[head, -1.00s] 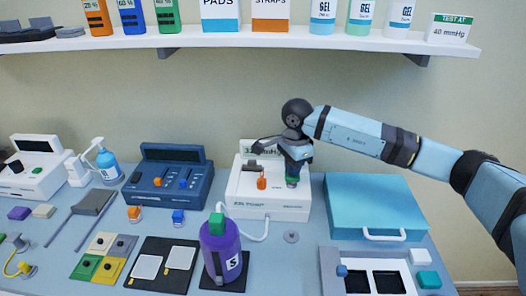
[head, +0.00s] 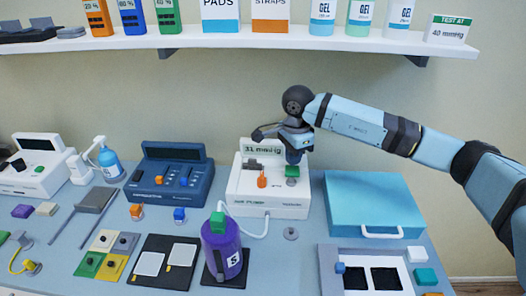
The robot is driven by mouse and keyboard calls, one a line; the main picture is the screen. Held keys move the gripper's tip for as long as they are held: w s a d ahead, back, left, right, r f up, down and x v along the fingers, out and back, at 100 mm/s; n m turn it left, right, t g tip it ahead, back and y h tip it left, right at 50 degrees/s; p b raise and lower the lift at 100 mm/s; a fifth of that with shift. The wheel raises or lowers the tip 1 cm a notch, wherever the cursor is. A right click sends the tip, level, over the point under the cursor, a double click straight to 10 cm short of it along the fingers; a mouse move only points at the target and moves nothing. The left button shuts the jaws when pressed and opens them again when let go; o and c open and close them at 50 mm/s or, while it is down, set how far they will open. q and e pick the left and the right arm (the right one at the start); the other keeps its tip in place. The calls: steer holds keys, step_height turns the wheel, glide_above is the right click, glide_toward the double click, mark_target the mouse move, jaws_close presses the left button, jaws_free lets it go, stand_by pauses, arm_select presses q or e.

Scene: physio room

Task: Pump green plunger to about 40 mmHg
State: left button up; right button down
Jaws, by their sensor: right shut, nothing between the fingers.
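The white pump unit (head: 270,208) stands at the back middle of the table. Its display (head: 263,149) appears to read 31 mmHg. The green plunger (head: 292,171) is on the unit's right side, beside an orange knob (head: 262,180). My right gripper (head: 294,160) points down just above the green plunger, shut and empty; I cannot tell whether it touches. A white tube runs from the unit to a purple cylinder (head: 222,255) with a green top. My left gripper is not in view.
A sign on the shelf (head: 240,38) reads "TEST AT 40 mmHg" (head: 449,30). A dark blue device (head: 166,180) stands left of the pump unit and a light blue case (head: 374,204) stands right of it. A framed tray (head: 330,263) is in front of the case.

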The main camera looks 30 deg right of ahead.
mark_target(292, 169)
steer(key=shift+f+b, duration=1.65)
steer(key=shift+f, duration=0.65)
steer(key=shift+f+b, duration=0.3)
steer(key=shift+f, duration=0.1)
steer(key=shift+r, duration=0.15)
steer(key=shift+r+p, duration=1.35)
steer(key=shift+r, duration=1.15)
steer(key=shift+r+p, duration=1.25)
steer(key=shift+r, duration=1.3)
steer(key=shift+f, duration=0.1)
